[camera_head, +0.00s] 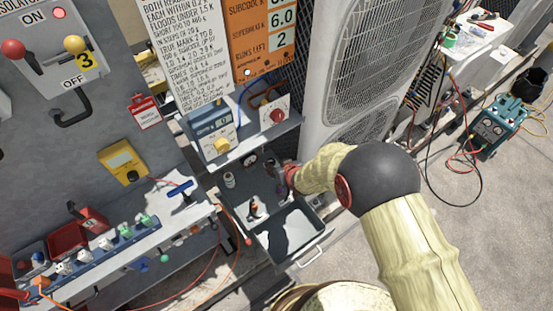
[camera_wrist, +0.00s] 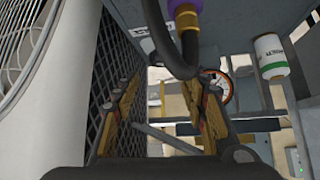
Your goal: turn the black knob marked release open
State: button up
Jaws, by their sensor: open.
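I cannot pick out a black knob marked release in either view. My gripper shows in the wrist view with its two tan, dark-edged fingers spread apart and nothing between them (camera_wrist: 163,112). Mesh lies behind the left finger, and a round dial gauge (camera_wrist: 221,88) is just beyond the right one. A black hose (camera_wrist: 182,50) with a purple fitting hangs across the top of that view. In the head view my wrist reaches to the right side of the grey open box (camera_head: 262,222); the fingertips are mostly hidden there.
A white canister (camera_wrist: 271,57) stands right of the gauge; one is also in the box (camera_head: 229,180). The condenser (camera_head: 372,60) stands close behind my arm.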

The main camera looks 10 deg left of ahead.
aim_at(272, 161)
jog(key=b+x, duration=0.2)
jog(key=x, duration=0.5)
jog(key=shift+w+f, duration=0.15)
jog(key=shift+c, duration=0.2)
grip_shut()
